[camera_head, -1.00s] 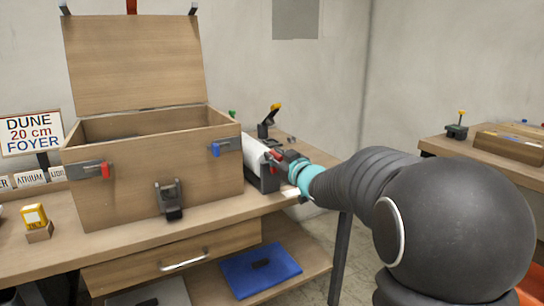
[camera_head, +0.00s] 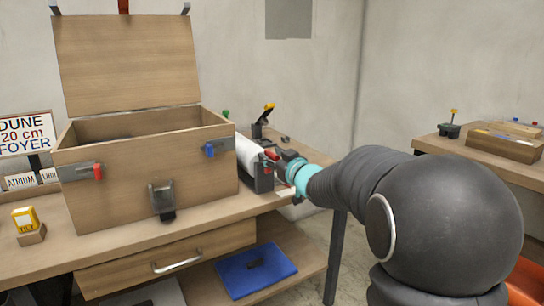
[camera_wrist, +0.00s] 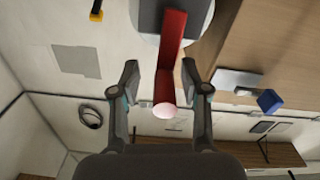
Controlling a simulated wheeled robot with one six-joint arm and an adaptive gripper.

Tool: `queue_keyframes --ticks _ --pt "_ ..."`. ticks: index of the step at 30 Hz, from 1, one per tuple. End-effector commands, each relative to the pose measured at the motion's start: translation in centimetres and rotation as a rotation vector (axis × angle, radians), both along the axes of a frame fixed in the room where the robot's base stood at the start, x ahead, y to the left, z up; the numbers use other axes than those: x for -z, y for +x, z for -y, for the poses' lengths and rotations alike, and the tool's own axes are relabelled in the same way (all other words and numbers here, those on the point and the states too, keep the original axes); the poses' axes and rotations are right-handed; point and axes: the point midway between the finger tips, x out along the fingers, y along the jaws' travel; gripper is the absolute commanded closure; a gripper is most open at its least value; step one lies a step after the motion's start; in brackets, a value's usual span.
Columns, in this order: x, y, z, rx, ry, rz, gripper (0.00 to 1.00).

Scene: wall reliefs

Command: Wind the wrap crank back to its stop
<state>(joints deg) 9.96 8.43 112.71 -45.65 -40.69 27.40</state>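The wrap roll (camera_head: 249,156) is a white cylinder in a dark holder (camera_head: 263,181), at the right of the large wooden crate. Its red crank (camera_wrist: 171,48) shows in the wrist view, with a pale pinkish knob (camera_wrist: 165,110) at its near end. In the head view only a small red part of the crank (camera_head: 271,154) shows beside my gripper. My gripper (camera_wrist: 161,82) is open, with one finger on each side of the crank. Gaps show between the fingers and the crank.
The wooden crate (camera_head: 140,185) stands with its lid up, close left of the roll. A black tool with a yellow top (camera_head: 263,121) stands behind the roll. A blue folder (camera_head: 257,268) lies on the lower shelf. Another bench (camera_head: 480,155) stands at right.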

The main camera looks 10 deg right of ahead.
Motion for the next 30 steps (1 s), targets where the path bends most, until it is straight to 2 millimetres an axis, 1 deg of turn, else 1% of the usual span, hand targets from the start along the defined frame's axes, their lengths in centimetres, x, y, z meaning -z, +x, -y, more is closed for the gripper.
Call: queue_keyframes --ticks 7,11,14,21,24,27,30 --pt "-0.1 -0.1 -0.2 -0.004 -0.001 0.001 0.55" --pt "-0.2 -1.0 0.1 -0.003 0.0 0.003 0.55" --pt "-0.2 -2.5 0.7 -0.002 -0.002 0.004 0.55" --pt "-0.2 -7.1 2.3 0.002 -0.001 0.003 0.55" --pt "-0.2 -8.7 2.9 0.003 -0.001 0.003 0.55" --pt "-0.1 -10.0 3.2 0.001 -0.001 0.003 0.55" --pt "-0.1 -10.9 3.5 0.001 -0.001 0.001 0.55"
